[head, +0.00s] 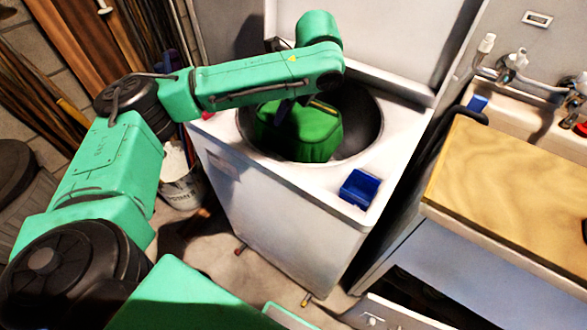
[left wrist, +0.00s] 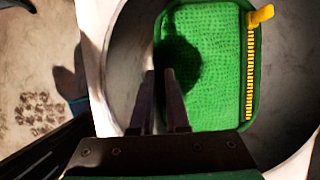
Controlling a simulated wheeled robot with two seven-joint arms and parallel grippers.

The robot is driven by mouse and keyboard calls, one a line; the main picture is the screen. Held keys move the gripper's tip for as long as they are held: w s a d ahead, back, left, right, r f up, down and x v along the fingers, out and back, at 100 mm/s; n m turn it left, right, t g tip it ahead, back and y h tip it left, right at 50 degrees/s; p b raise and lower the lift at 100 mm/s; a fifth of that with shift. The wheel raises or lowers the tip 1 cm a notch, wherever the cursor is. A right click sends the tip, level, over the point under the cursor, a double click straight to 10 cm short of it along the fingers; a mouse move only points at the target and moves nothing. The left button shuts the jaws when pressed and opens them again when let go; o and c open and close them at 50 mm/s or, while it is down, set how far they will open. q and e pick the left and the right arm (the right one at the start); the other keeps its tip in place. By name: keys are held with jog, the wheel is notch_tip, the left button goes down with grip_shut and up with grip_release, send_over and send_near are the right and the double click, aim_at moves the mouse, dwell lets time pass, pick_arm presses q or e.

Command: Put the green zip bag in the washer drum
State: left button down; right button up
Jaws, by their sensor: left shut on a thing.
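The green zip bag (head: 315,138) hangs at the mouth of the washer drum (head: 367,122), within the round opening of the white top-loading washer (head: 265,195). My left gripper (head: 284,112) is shut on the bag's edge. In the left wrist view, the two dark fingers (left wrist: 159,76) pinch the left edge of the bag (left wrist: 218,75). Its yellow zip and pull show on the right side. The grey drum wall (left wrist: 137,55) surrounds it. How far the bag sits below the rim is hard to tell. My right gripper is out of view.
The washer lid (head: 385,55) stands open behind the drum. A small blue box (head: 359,188) sits on the washer's front right corner. A wooden worktop (head: 510,190) and a sink with taps (head: 516,62) are at the right. A bucket (head: 183,185) stands left of the washer.

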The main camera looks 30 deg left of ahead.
aim_at(284, 156)
pick_arm(q)
notch_tip(284, 156, down, 14)
jog(key=shift+w+f, duration=0.1)
jog(key=shift+f, duration=0.1)
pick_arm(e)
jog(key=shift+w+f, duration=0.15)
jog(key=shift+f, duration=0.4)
pick_arm(q)
jog(key=shift+f, duration=0.55)
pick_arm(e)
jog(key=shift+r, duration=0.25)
pick_arm(q)
jog(key=c, duration=0.9)
grip_release()
jog(key=shift+r, duration=0.1)
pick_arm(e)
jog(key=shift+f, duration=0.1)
